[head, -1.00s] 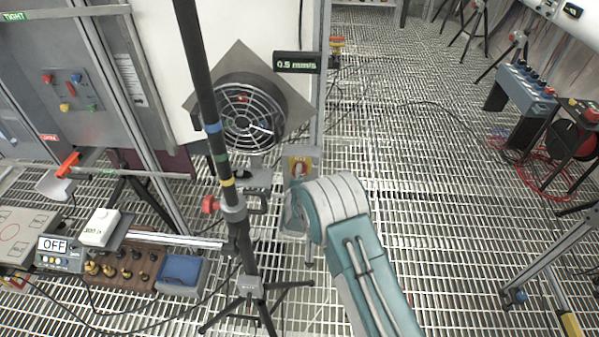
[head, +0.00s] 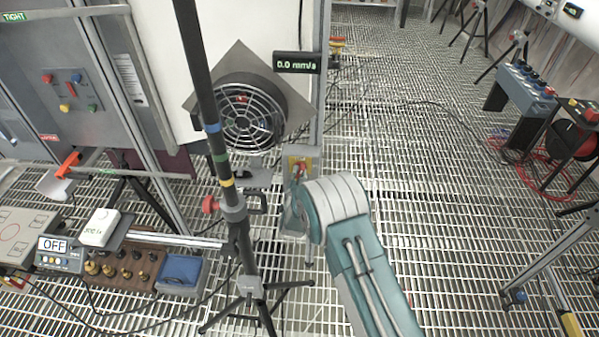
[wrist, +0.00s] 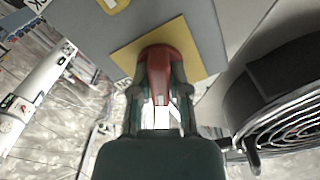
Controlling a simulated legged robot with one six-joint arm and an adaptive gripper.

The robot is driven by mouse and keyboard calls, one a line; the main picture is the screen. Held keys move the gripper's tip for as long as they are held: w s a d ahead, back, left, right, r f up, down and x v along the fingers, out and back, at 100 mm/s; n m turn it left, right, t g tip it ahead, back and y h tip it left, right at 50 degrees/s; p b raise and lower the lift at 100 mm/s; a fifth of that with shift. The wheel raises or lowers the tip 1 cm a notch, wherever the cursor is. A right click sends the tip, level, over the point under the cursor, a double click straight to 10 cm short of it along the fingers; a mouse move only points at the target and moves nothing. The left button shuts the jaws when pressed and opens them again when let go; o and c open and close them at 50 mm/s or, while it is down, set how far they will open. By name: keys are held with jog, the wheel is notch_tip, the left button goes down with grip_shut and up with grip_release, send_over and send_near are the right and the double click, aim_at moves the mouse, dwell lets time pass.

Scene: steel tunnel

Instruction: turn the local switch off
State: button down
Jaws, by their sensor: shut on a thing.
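The local switch is a red rotary handle (wrist: 160,64) on a yellow plate (wrist: 190,60), on a grey box. In the head view the yellow plate (head: 291,163) shows just beyond my arm, below and right of the fan. My gripper (wrist: 160,85) is shut on the red handle, one finger on each side of it. In the head view my wrist and arm hide most of the gripper. The display (head: 297,62) above the fan reads 0.0 mm/s.
The round fan (head: 245,113) stands close left of the switch; its grille (wrist: 295,120) also shows in the wrist view. A black tripod pole (head: 220,150) stands in front of it.

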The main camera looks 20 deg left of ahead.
jog(key=n, duration=0.5)
jog(key=shift+s+f, duration=0.15)
jog(key=shift+f, duration=0.25)
jog(key=shift+n, duration=0.3)
jog(key=c, duration=0.7)
grip_release()
jog(key=shift+o, duration=0.5)
jog(key=shift+a+r, duration=0.1)
jog(key=shift+r, duration=0.05)
jog(key=shift+r, duration=0.1)
jog(key=v, duration=1.1)
jog(key=shift+s, duration=0.35)
